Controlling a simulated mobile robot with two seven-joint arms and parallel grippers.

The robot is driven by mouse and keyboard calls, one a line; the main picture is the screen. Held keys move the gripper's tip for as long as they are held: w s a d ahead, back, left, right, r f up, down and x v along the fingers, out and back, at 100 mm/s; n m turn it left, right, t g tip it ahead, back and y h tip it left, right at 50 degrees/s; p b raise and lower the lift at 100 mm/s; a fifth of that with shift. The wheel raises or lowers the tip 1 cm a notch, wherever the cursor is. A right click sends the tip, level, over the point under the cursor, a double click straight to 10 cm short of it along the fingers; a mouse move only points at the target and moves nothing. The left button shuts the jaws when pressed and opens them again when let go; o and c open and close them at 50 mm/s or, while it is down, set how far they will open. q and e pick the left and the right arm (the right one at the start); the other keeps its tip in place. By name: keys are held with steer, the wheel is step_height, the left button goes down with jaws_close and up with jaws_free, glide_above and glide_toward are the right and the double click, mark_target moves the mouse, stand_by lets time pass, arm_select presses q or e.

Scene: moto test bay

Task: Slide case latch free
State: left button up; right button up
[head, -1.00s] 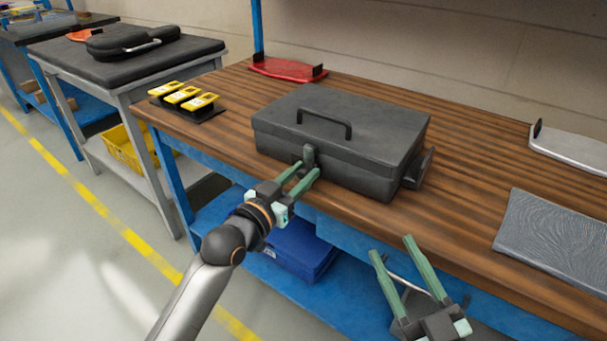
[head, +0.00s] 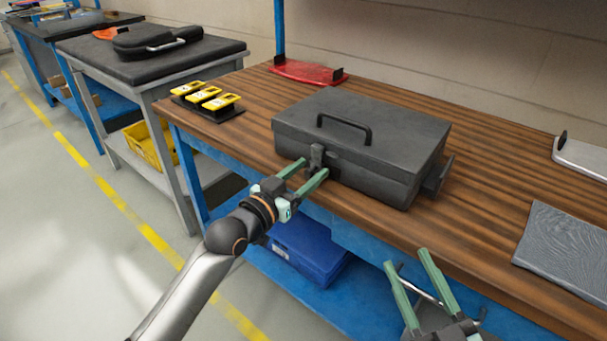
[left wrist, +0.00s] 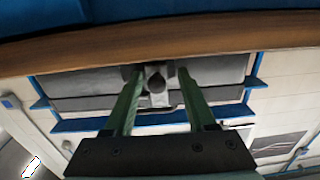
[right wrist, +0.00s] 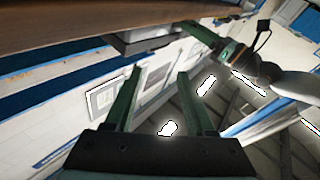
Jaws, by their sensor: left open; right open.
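The dark grey case (head: 400,150) sits closed on the wooden bench, with its handle on top. Its latch (head: 317,155) is a small grey piece at the middle of the front face. My left gripper (head: 314,167) is open, with its green fingers pointing at the case front near the latch. In the left wrist view the latch (left wrist: 156,82) shows between the two spread fingertips (left wrist: 159,72); I cannot tell whether they touch it. My right gripper (head: 407,258) is open and empty in front of the bench edge, also seen in the right wrist view (right wrist: 160,73).
On the bench (head: 480,215) are yellow-topped items (head: 205,95) at left, a red tray (head: 305,72) behind, and a grey textured mat (head: 570,250) and silver tray (head: 585,155) at right. A blue bin (head: 305,250) sits on the lower shelf. The bench front edge lies below the case.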

arm_select(q)
steer(key=shift+s+a, duration=0.3)
steer(key=shift+s, duration=0.15)
steer(key=p+v, duration=0.2)
steer(key=v, duration=0.9)
arm_select(e)
step_height(320, 180, down, 13)
steer(key=s+m+g+h, duration=0.1)
steer(key=m+g+h, duration=0.1)
steer(key=g, duration=0.3)
steer(key=shift+d+f+m+h, duration=0.2)
steer(key=shift+d+m+h, duration=0.1)
steer(key=shift+d+h, duration=0.1)
arm_select(q)
steer(key=shift+s+a, duration=0.1)
steer(key=shift+a, duration=0.05)
